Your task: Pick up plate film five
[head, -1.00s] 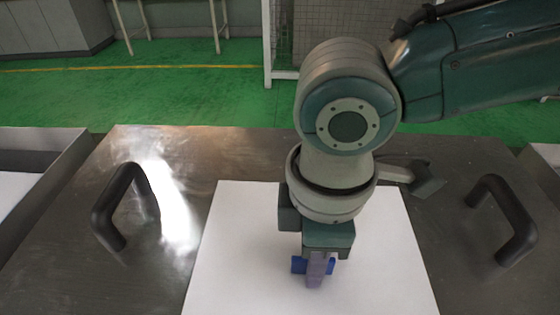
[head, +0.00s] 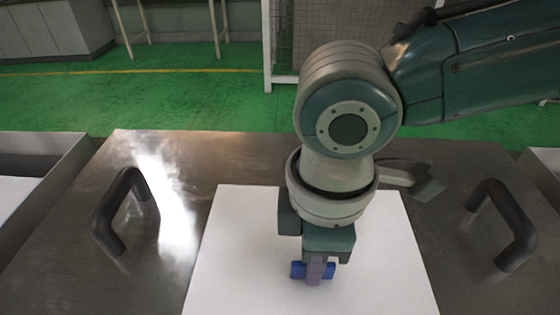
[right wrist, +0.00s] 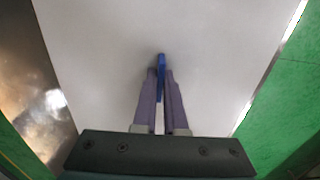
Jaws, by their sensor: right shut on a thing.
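A small blue piece (head: 298,269), likely the plate film, shows on both sides of my right gripper (head: 315,275) in the head view. The right gripper points down over the white sheet (head: 240,230) and is shut on the blue piece. In the right wrist view the blue piece (right wrist: 161,66) is a thin upright strip between the two purple fingertips (right wrist: 160,80). Whether the blue piece touches the sheet is hard to tell. No number on it is readable. My left gripper is not in view.
The white sheet lies on a metal table (head: 250,155). Black handles stand at the table's left (head: 125,210) and right (head: 505,220). A metal tray edge (head: 70,165) is at the far left. The sheet around the gripper is clear.

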